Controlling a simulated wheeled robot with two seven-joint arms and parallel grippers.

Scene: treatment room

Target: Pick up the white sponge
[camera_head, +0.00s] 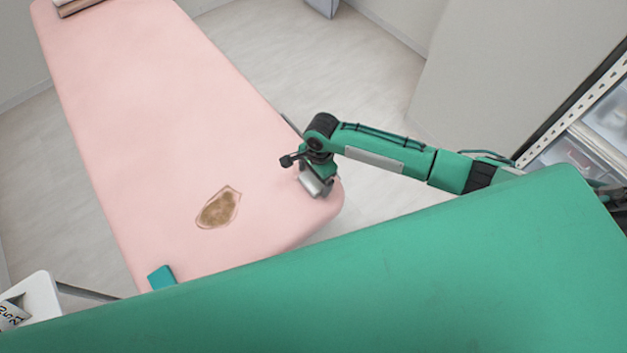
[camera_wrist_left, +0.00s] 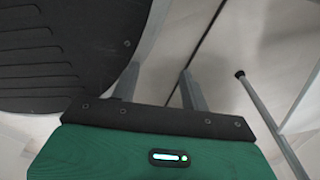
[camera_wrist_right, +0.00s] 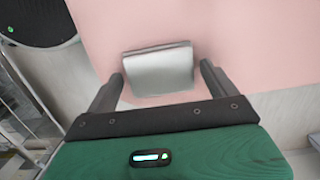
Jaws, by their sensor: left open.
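The white sponge, a pale grey-white block (camera_wrist_right: 160,72), lies on the pink bed (camera_head: 150,120) near its rounded right corner. My right gripper (camera_wrist_right: 162,66) is open, with one finger on either side of the block and a small gap visible at each side. In the head view my right gripper (camera_head: 316,180) is over that corner and partly covers the block (camera_head: 309,186). My left gripper (camera_wrist_left: 158,76) is open and empty in the left wrist view, away from the bed. It does not show in the head view.
A brown stained patch (camera_head: 218,208) and a small teal block (camera_head: 161,277) lie on the bed. A white tray or bin (camera_head: 38,295) stands at lower left. Shelving (camera_head: 590,130) is at the right. A metal pole (camera_wrist_left: 262,110) stands right of my left gripper.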

